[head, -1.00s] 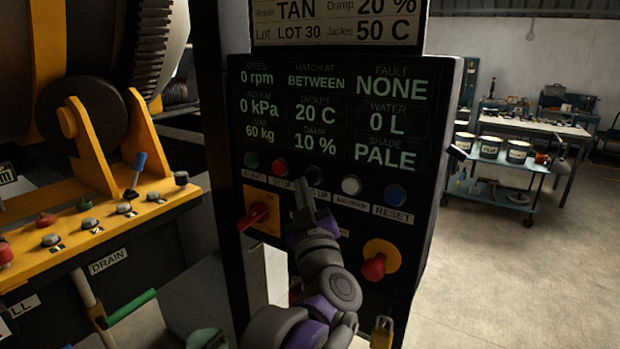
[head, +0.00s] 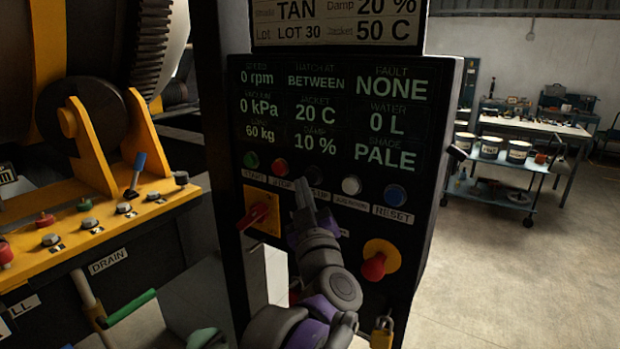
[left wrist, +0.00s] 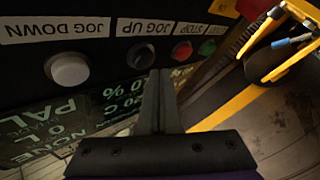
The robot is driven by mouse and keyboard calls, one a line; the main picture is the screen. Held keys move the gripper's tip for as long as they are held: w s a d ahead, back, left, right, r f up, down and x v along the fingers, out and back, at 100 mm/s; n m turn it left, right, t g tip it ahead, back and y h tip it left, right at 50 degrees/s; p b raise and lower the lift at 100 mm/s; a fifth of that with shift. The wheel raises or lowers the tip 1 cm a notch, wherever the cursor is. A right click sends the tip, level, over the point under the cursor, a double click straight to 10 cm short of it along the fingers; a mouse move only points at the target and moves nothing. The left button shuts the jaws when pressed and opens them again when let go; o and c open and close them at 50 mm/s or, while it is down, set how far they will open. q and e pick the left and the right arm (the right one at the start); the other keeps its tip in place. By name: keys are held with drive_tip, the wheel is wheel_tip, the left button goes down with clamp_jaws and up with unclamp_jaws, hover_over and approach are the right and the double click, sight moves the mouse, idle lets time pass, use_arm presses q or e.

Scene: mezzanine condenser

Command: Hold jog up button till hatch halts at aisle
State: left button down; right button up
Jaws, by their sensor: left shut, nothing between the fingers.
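The black jog up button (head: 314,174) is in the row on the dark control panel (head: 445,130). It also shows in the left wrist view (left wrist: 140,56), under the label JOG UP. My left gripper (head: 302,184) is shut and empty, its fingertips just in front of the panel beside this button. In the left wrist view its fingertips (left wrist: 158,74) lie close to the button; I cannot tell whether they touch it. The display (head: 316,82) reads hatch at BETWEEN, speed 0 rpm, fault NONE. The hatch itself cannot be made out. My right gripper is not in view.
The white jog down button (left wrist: 68,69) is close by; the red stop button (head: 280,167) is on the other side. A red rotary switch (head: 256,215) and a red knob (head: 374,266) protrude below. A yellow-topped console (head: 100,225) stands left.

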use_arm(q)
drive_tip(key=shift+w+d, duration=0.1)
drive_tip(key=shift+w+d, duration=0.15)
drive_tip(key=shift+w, duration=0.1)
drive_tip(key=shift+w+d, duration=0.25)
drive_tip(key=shift+w, duration=0.05)
idle(0.8)
drive_tip(key=shift+s+a, duration=0.1)
idle(3.6)
drive_tip(key=shift+s+a, duration=0.4)
drive_tip(key=shift+s, duration=0.2)
drive_tip(key=shift+s+a, duration=0.75)
drive_tip(key=shift+s, duration=0.25)
drive_tip(key=shift+s+a, duration=0.75)
drive_tip(key=shift+s, duration=0.25)
